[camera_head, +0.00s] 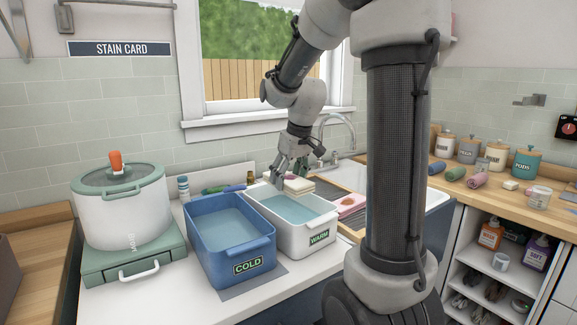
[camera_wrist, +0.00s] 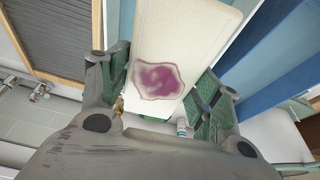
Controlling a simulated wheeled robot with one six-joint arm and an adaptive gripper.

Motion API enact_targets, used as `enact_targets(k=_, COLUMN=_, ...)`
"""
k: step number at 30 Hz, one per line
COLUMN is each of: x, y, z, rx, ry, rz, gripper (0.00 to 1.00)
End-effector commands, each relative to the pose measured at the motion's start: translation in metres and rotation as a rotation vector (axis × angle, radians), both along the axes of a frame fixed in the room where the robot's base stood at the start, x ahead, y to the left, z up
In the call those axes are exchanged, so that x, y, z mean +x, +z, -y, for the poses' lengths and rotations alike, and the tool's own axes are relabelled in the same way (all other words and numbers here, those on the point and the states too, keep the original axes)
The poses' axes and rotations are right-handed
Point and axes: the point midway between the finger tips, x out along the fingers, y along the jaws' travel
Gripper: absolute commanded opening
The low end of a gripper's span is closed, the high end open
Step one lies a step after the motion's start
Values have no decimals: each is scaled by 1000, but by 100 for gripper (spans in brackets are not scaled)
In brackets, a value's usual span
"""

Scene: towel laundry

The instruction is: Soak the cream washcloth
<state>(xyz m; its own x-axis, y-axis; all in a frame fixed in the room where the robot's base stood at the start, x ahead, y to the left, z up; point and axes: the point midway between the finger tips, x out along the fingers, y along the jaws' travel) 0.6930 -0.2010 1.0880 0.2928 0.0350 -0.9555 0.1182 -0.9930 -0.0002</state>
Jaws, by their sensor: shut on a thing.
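In the wrist view, the cream washcloth (camera_wrist: 190,32) lies between the two fingers of my gripper (camera_wrist: 160,98) and shows a purple stain with a brownish outline. The WARM basin holds pale blue water. I cannot tell whether the cloth's underside touches the water. The blue COLD basin (camera_head: 228,255), also with water, stands just left of the WARM one.
A white pot with a green lid (camera_head: 122,205) stands on a green base at the left. A pink cloth (camera_head: 350,205) lies right of the WARM basin, near the sink and faucet (camera_head: 340,122). Jars (camera_head: 467,150) and rolled cloths (camera_head: 456,174) line the right counter.

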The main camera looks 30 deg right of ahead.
Motion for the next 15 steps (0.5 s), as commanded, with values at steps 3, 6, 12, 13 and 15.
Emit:
enact_targets(k=3, x=0, y=-16, z=0, rx=1, ry=0, rz=-3, gripper=40)
enact_targets(k=6, x=0, y=-29, z=0, rx=1, ry=-1, rz=-2, gripper=40)
enact_targets(k=12, x=0, y=-51, z=0, rx=1, ry=0, rz=-1, gripper=40)
enact_targets(k=13, x=0, y=-54, z=0, rx=1, ry=0, rz=-1, gripper=40)
enact_targets(k=15, x=0, y=-58, z=0, rx=1, ry=0, rz=-1, gripper=40)
